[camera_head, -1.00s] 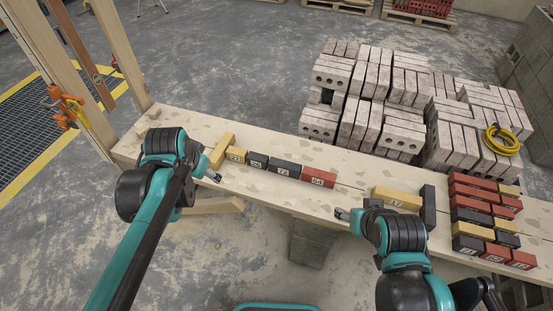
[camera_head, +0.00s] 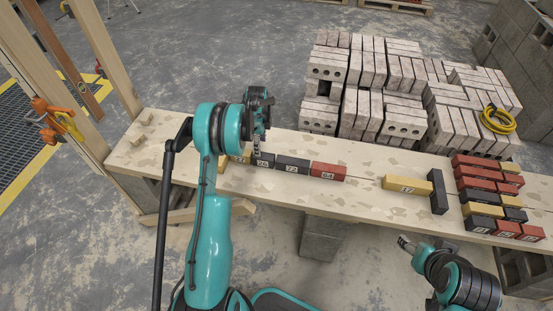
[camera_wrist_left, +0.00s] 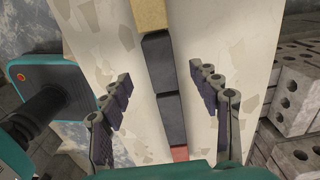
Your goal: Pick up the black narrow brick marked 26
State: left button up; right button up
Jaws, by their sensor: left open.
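The black narrow brick marked 26 (camera_head: 264,161) lies in a row on the plank, between the yellow brick marked 27 (camera_head: 240,158) and a longer black brick marked 72 (camera_head: 292,164). A red brick marked 64 (camera_head: 328,171) ends the row. My left gripper (camera_head: 257,150) is above brick 26 and partly covers it in the head view. In the left wrist view its open fingers (camera_wrist_left: 159,76) stand either side of brick 26 (camera_wrist_left: 158,62), with nothing between them touching. My right gripper (camera_head: 407,243) is in front of the plank, low at right; its jaws are too small to judge.
The wooden plank (camera_head: 355,205) is bare between the red brick and a yellow brick marked 17 (camera_head: 407,185). A black brick (camera_head: 438,191) stands beside that, then stacked coloured bricks (camera_head: 482,188) at right. Grey perforated bricks (camera_head: 375,105) are piled behind the plank.

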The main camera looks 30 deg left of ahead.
aim_at(264, 156)
pick_arm(q)
jog(key=f, duration=0.1)
jog(key=f+b, duration=0.1)
jog(key=f, duration=0.1)
jog(key=shift+w+d, duration=0.1)
jog(key=shift+d, duration=0.1)
jog(key=f+b, duration=0.1)
jog(key=f, duration=0.1)
jog(key=d+f+b, duration=0.1)
jog(key=f, duration=0.1)
jog(key=shift+f, duration=0.15)
jog(key=shift+f+b, duration=0.3)
jog(key=shift+f, duration=0.15)
jog(key=shift+r, duration=0.1)
jog(key=shift+c, duration=0.6)
grip_shut()
